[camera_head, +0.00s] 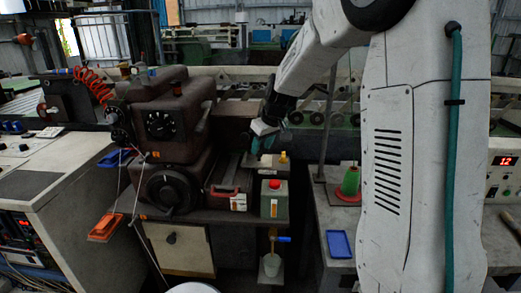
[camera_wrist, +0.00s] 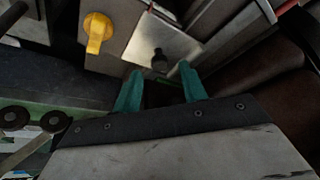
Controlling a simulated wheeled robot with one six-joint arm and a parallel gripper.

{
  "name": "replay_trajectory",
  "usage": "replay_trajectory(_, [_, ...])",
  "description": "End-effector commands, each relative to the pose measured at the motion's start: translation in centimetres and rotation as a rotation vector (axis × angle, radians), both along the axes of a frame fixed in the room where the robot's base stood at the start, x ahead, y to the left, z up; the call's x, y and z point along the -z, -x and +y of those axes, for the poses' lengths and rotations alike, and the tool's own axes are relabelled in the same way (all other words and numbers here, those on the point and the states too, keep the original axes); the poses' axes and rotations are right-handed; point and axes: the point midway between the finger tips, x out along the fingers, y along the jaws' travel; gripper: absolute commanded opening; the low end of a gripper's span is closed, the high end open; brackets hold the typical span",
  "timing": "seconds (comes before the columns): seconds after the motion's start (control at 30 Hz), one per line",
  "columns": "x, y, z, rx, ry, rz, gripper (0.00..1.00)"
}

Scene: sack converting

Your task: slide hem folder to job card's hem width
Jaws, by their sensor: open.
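In the wrist view, a bright metal plate (camera_wrist: 178,38) carries a small black knob (camera_wrist: 160,62); it may be the hem folder, but I cannot tell for sure. My gripper (camera_wrist: 160,68) has its two teal fingers apart, with the knob in line with the gap between the fingertips. I cannot tell how far above the knob they are. In the head view, my gripper (camera_head: 262,143) hangs over the right end of the brown sewing machine (camera_head: 172,118) and hides the plate. Small white and orange labels (camera_head: 238,202) sit on the machine's front; I cannot read a job card.
A yellow knob (camera_wrist: 97,30) stands left of the plate; it also shows in the head view (camera_head: 283,157). Below it is a green box with a red button (camera_head: 275,184). A red handle (camera_head: 222,191) lies left. A green thread cone (camera_head: 350,182) and blue tray (camera_head: 340,244) are right.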

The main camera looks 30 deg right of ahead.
Motion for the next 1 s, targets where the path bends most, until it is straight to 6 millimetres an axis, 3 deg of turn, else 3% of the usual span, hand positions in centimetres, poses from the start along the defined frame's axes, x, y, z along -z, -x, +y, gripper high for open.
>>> replay_trajectory(0.2, [1.9, -0.8, 0.1, 0.000, 0.000, 0.001, 0.42])
replay_trajectory(0.47, [2.1, -0.8, 0.1, 0.001, 0.001, 0.000, 0.42])
replay_trajectory(0.5, [2.1, -0.8, 0.1, 0.001, 0.001, 0.000, 0.39])
replay_trajectory(0.63, [2.1, -0.8, 0.1, 0.001, 0.000, 0.000, 0.03])
replay_trajectory(0.67, [2.1, -0.8, 0.1, 0.001, 0.000, 0.000, 0.00])
replay_trajectory(1.0, [2.0, -1.4, 1.0, 0.001, 0.000, -0.001, 0.00])
